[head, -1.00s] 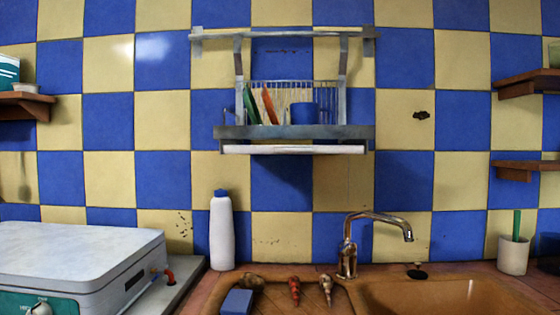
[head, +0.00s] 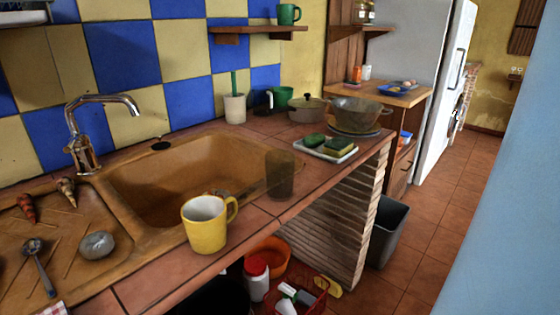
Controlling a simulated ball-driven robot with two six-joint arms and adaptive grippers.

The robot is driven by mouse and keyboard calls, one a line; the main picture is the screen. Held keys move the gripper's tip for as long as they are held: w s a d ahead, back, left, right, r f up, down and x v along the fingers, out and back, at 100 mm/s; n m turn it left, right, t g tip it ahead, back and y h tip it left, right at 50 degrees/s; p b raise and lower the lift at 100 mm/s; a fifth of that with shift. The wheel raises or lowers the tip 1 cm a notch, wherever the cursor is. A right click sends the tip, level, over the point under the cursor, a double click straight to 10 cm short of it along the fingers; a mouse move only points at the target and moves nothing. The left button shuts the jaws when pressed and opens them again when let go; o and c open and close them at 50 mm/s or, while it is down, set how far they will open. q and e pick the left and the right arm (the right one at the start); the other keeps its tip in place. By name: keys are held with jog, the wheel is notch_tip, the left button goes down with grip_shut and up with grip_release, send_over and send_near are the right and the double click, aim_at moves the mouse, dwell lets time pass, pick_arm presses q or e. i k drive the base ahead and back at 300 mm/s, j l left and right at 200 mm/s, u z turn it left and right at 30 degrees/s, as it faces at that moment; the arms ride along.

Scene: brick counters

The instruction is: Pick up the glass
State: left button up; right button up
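A dark, see-through glass (head: 280,174) stands upright on the tiled counter, at the right end of the brown sink. It is right of the middle of the head view and nothing hides it. A yellow mug (head: 204,230) with its handle to the right stands nearer, on the counter's front edge. Neither of my grippers shows in the head view, so I cannot see where they are relative to the glass.
The sink (head: 135,200) and tap (head: 80,140) are at left. Behind the glass are a sponge tray (head: 318,152), a colander (head: 357,114) and a lidded pot (head: 307,109). Below are an orange bucket (head: 275,270) and a dark bin (head: 390,232). Floor (head: 445,210) is clear at right.

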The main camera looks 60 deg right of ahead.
aim_at(279, 164)
jog(key=z, duration=1.75)
